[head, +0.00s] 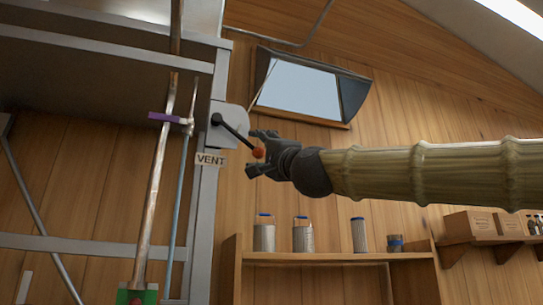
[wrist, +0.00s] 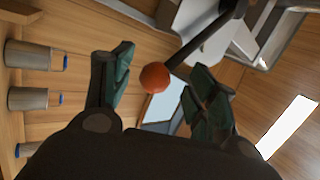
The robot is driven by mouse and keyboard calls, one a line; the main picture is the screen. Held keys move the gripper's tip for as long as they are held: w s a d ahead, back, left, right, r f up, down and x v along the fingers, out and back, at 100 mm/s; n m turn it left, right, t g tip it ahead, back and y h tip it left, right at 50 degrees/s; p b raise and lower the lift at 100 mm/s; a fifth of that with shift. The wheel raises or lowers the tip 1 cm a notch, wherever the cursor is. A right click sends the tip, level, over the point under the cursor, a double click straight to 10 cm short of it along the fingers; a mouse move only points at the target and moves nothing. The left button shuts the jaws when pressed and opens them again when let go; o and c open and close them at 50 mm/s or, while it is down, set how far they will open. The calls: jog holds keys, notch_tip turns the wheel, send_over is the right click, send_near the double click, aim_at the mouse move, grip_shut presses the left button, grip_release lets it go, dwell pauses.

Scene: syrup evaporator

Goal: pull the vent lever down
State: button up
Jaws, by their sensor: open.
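The vent lever (head: 234,131) is a black rod with an orange-red ball knob (head: 258,153). It is mounted on a grey plate (head: 228,113) on the metal frame, above a "VENT" sign (head: 210,160), and slants down to the right. My gripper (head: 257,153) is open at the knob, with one finger above it and one below. In the wrist view, the knob (wrist: 154,77) lies between the spread fingertips of my gripper (wrist: 160,75), and the lever rod (wrist: 200,42) runs off to the upper right. I cannot tell whether a finger touches the knob.
A wooden shelf (head: 330,257) with several metal canisters stands below my arm. Cardboard boxes (head: 470,224) sit on a shelf at the right. A metal frame with a pipe (head: 154,200) stands left of the lever. A tilted window (head: 300,88) is on the wall behind.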

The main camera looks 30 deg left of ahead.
jog(key=v, duration=1.1)
jog(key=shift+s+d+f, duration=0.1)
